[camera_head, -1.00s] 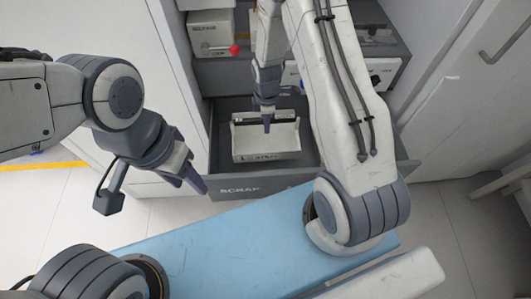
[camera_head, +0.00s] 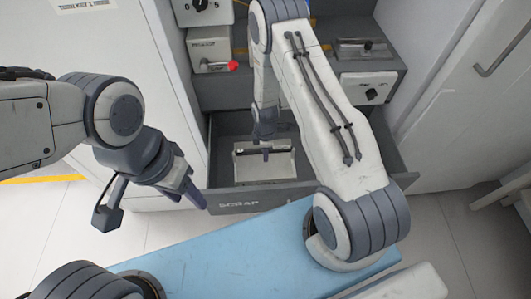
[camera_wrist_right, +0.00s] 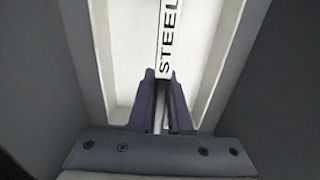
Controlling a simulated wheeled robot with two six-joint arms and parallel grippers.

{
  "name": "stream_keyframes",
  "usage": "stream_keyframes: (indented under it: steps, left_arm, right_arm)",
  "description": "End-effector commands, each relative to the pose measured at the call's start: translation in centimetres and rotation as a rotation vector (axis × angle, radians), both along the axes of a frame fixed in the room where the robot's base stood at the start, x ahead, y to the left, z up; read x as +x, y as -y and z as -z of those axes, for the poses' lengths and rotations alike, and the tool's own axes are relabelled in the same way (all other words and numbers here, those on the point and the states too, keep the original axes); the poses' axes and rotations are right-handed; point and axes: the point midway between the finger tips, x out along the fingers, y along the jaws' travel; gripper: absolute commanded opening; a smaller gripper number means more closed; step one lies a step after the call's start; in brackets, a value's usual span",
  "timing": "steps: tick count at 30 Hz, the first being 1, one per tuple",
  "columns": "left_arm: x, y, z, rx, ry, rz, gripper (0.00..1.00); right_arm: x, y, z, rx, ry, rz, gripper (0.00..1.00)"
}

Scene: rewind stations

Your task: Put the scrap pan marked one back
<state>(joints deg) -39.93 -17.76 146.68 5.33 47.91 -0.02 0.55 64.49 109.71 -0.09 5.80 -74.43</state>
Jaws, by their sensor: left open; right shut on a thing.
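The scrap pan (camera_head: 262,176) is a pale open tray with a bar across it, inside the open drawer marked SCRAP (camera_head: 280,197). Whether it touches the drawer floor, I cannot tell. My right gripper (camera_head: 266,151) points down into the drawer, shut on the pan's middle bar. In the right wrist view the fingers (camera_wrist_right: 162,88) pinch this bar, lettered STEEL, between the pale walls of the pan (camera_wrist_right: 222,55). The number on the pan is not readable. My left gripper (camera_head: 196,190) is open and empty, left of the drawer front.
Behind the drawer stand a pale box with a red knob (camera_head: 233,65), a dial unit (camera_head: 200,8) and a switch box (camera_head: 371,90). White cabinet walls flank the drawer closely. Free drawer floor (camera_head: 309,172) lies right of the pan.

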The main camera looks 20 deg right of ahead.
Motion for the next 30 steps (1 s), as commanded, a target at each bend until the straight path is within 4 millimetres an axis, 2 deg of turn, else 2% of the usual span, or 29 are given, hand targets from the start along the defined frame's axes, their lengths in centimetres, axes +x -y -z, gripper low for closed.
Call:
stream_keyframes:
  steps: [2,3,5,17,30]
  left_arm:
    - [0.0,0.0,0.0,0.000,0.000,0.000,0.50]
    - [0.0,0.0,0.0,0.000,0.000,0.000,0.50]
    - [0.0,0.0,0.0,0.000,0.000,0.000,0.50]
    - [0.0,0.0,0.6,0.000,0.000,0.000,0.50]
    - [0.0,0.0,0.3,0.000,0.000,0.000,0.50]
  right_arm:
    - [0.0,0.0,0.0,0.000,0.001,0.000,0.00]
    - [0.0,0.0,0.0,0.000,0.000,0.000,0.25]
    - [0.0,0.0,0.0,0.000,0.000,0.000,0.47]
    - [0.0,0.0,0.6,0.000,0.000,0.000,0.47]
    - [-0.2,-0.5,-7.6,0.000,0.004,0.001,0.47]
